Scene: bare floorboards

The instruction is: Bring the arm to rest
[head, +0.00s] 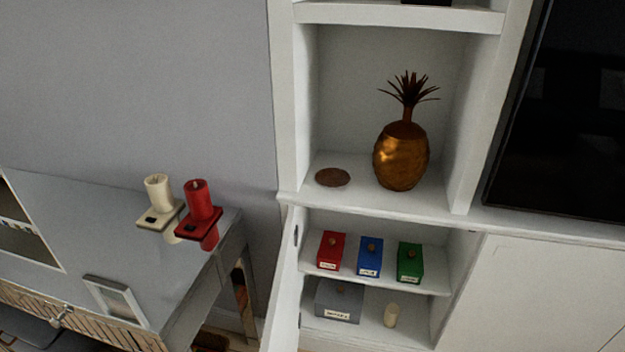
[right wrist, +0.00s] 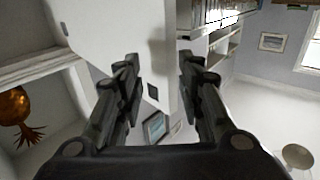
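My right gripper (right wrist: 158,100) shows in the right wrist view with its two dark fingers spread apart. Nothing is between the fingers. It is in open air, with a white panel and part of the room behind it. Neither gripper shows in the head view, and my left gripper is in no view.
A white shelf unit (head: 286,120) holds a golden pineapple (head: 400,158) and a brown disc (head: 332,177). Below, an open cabinet holds red (head: 331,252), blue (head: 370,257) and green (head: 410,262) boxes. A grey desk (head: 90,225) with candles (head: 199,200) stands left.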

